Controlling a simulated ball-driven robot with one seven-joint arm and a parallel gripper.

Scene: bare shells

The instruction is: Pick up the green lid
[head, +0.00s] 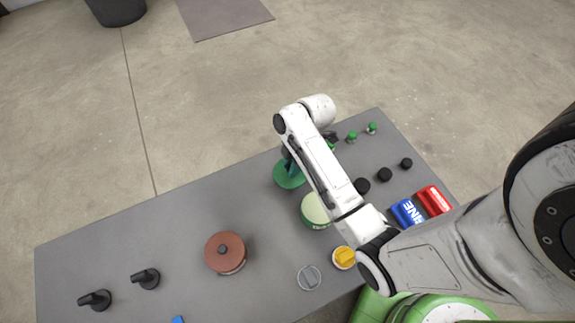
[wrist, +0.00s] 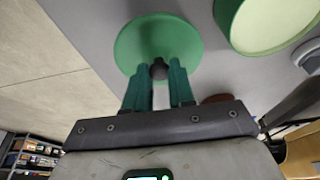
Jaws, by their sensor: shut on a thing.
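The green lid (head: 289,175) is a flat green disc near the far edge of the grey table in the head view. It also shows in the wrist view (wrist: 150,38), with a dark knob (wrist: 159,69) at its middle. My gripper (wrist: 158,72) has its two green fingers on either side of the knob, shut on it. In the head view my forearm covers most of the gripper. I cannot tell whether the lid touches the table or is held just above it.
A green pot with a pale inside (head: 316,211) stands close to the lid. A brown lidded pot (head: 225,252) is further left. Black knobs (head: 384,174), blue (head: 408,212) and red (head: 433,200) items lie to the right.

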